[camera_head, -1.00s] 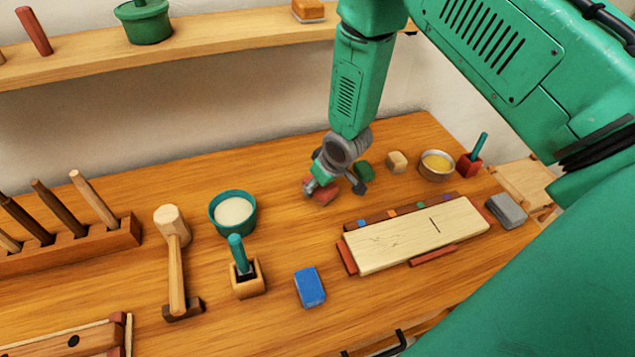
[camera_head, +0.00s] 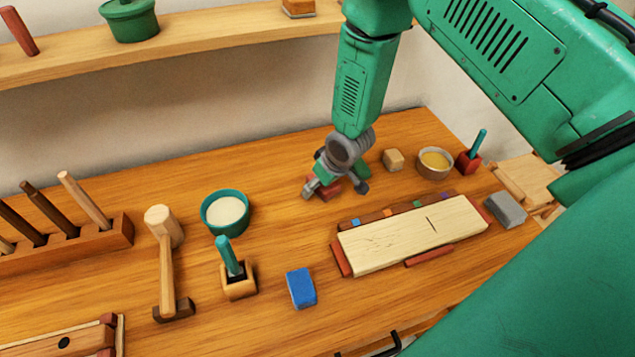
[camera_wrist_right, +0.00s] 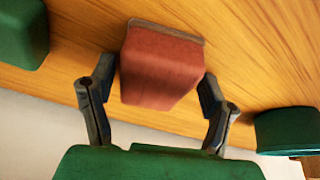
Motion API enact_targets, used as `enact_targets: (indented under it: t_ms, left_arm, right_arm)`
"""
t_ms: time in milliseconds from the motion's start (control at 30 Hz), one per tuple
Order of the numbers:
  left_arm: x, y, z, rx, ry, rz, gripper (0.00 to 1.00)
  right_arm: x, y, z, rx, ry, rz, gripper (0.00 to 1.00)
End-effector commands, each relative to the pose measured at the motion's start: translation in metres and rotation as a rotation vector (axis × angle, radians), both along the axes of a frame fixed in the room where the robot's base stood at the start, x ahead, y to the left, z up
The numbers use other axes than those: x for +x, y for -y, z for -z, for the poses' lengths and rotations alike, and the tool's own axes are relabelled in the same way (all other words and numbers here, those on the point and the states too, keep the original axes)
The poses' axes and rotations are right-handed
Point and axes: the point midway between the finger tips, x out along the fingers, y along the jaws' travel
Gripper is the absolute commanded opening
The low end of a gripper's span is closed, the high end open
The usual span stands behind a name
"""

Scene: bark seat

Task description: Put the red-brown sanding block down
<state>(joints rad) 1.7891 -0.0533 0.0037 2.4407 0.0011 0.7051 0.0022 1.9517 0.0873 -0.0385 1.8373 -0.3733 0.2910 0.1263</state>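The red-brown sanding block (camera_head: 328,190) is near the back middle of the bench, between the fingers of my right gripper (camera_head: 335,188). In the right wrist view the block (camera_wrist_right: 160,72) shows a red-brown body with a thin grey layer along its far edge. The right gripper (camera_wrist_right: 158,90) has a finger at each side of it and appears shut on it; a narrow gap seems to show at the left finger. I cannot tell whether the block touches the bench. My left gripper is not in view.
A pale wooden board (camera_head: 415,235) lies in front, with a blue block (camera_head: 301,288) and a teal bowl (camera_head: 226,212) to the left. A small tan block (camera_head: 393,160), a yellow-filled bowl (camera_head: 435,163) and a grey block (camera_head: 506,210) are to the right. Bare bench surrounds the gripper's left.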

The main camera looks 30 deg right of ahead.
Motion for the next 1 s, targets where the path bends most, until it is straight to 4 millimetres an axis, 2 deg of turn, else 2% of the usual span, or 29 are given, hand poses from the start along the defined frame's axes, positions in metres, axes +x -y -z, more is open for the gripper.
enact_targets:
  t_ms: [100,367,467,567,800,1000]
  left_arm:
    - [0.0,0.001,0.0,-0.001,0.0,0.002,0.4]
    - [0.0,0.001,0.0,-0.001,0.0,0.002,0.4]
    - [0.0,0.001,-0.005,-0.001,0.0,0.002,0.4]
    - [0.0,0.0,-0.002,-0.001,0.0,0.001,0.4]
    - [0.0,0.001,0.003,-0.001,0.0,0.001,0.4]
    - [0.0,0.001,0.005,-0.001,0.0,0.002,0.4]
  right_arm:
    - [0.001,0.006,0.001,-0.001,0.001,0.005,0.67]
    - [0.001,0.001,-0.001,-0.012,-0.001,0.006,0.67]
    - [0.001,0.001,-0.008,-0.014,-0.002,0.007,0.67]
    - [-0.003,0.001,-0.02,-0.013,0.002,0.007,0.67]
    - [-0.023,0.004,-0.07,-0.008,0.008,0.007,0.67]
    - [-0.037,0.005,-0.103,-0.007,0.008,0.004,0.67]
